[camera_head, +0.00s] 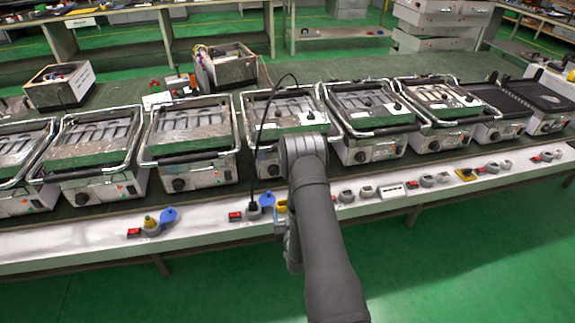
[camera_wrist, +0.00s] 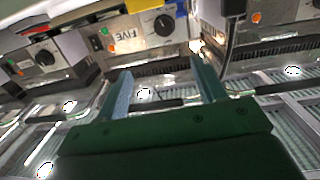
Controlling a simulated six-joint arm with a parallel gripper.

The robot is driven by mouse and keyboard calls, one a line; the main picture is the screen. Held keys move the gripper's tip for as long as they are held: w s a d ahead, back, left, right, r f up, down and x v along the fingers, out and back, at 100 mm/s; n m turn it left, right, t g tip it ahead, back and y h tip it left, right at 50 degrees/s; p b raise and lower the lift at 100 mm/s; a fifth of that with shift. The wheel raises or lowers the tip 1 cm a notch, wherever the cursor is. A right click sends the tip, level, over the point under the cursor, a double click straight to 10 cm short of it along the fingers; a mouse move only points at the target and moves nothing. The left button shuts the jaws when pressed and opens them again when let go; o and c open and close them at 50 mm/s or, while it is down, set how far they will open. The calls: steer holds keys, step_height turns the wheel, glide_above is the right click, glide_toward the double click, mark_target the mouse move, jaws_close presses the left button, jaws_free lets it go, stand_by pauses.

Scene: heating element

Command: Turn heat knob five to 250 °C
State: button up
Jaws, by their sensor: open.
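Heat knob five (camera_wrist: 163,25) is a dark round dial on a pale control panel, at the top middle of the wrist view. The dial's temperature marks are too small to read. In the head view my arm hides the gripper, and I cannot tell which grill is number five.
A row of grills (camera_head: 188,130) with handles and front knobs stands along the bench (camera_head: 90,235). Neighbouring knobs, such as one at left (camera_wrist: 45,57), are close by. A black cable (camera_head: 262,130) rises beside my arm. Sockets and plugs line the bench's front edge.

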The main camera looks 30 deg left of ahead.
steer(key=w+a+r+g+h, duration=0.1)
steer(key=w+a+r+h, duration=0.2)
steer(key=a+r, duration=0.2)
glide_toward(274, 174)
steer(key=shift+g, duration=0.4)
steer(key=x, duration=0.9)
steer(key=shift+w+d+r, duration=0.15)
steer(key=shift+w+r, duration=0.05)
steer(key=shift+w, duration=0.05)
steer(key=shift+m, duration=0.3)
steer(key=c, duration=1)
